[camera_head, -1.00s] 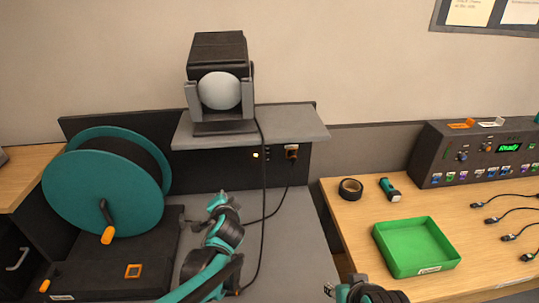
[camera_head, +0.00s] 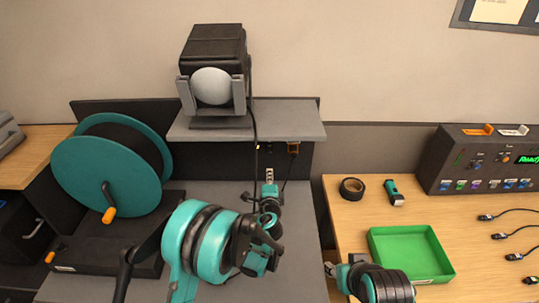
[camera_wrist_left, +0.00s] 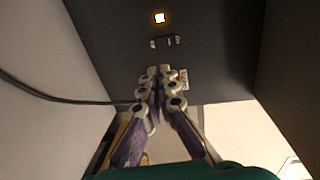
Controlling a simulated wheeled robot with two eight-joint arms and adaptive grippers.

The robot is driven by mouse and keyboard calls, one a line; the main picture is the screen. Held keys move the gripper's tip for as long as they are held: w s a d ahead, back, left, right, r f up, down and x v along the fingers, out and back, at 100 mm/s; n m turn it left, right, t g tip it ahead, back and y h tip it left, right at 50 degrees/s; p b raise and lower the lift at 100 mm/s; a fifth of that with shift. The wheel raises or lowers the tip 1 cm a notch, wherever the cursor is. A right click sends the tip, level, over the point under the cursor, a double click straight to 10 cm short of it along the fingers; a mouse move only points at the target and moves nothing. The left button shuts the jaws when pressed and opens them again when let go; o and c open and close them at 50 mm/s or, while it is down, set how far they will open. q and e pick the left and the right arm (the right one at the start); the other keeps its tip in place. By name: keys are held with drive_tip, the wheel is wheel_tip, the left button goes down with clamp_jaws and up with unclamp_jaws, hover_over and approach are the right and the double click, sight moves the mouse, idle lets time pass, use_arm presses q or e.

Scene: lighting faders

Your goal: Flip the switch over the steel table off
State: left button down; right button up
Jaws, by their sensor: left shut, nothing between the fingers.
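The steel table (camera_head: 300,235) is the grey top in the middle of the head view. A dark panel (camera_head: 222,160) stands behind it, under a grey shelf. In the left wrist view, a small dark switch (camera_wrist_left: 165,42) sits on the panel (camera_wrist_left: 220,45), with small pale marks at its ends. A lit square lamp (camera_wrist_left: 159,18) glows above it in that picture. My left gripper (camera_head: 269,173) is shut and empty in front of the panel. In the wrist view its fingertips (camera_wrist_left: 158,72) point at the switch with a gap. In the head view the switch cannot be made out.
A projector-like lamp (camera_head: 212,85) stands on the shelf (camera_head: 290,119), its black cable hanging near my left gripper. A plug (camera_head: 293,148) sits right of the gripper. A teal cable reel (camera_head: 95,175) stands left. My right gripper (camera_head: 330,269) is near the green tray (camera_head: 445,278).

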use_arm(q)
drive_tip(key=b, duration=0.3)
approach(270, 151)
drive_tip(key=w, duration=0.5)
drive_tip(key=shift+w+a+f, duration=0.15)
drive_tip(key=shift+f, duration=0.2)
drive_tip(key=shift+w, duration=0.8)
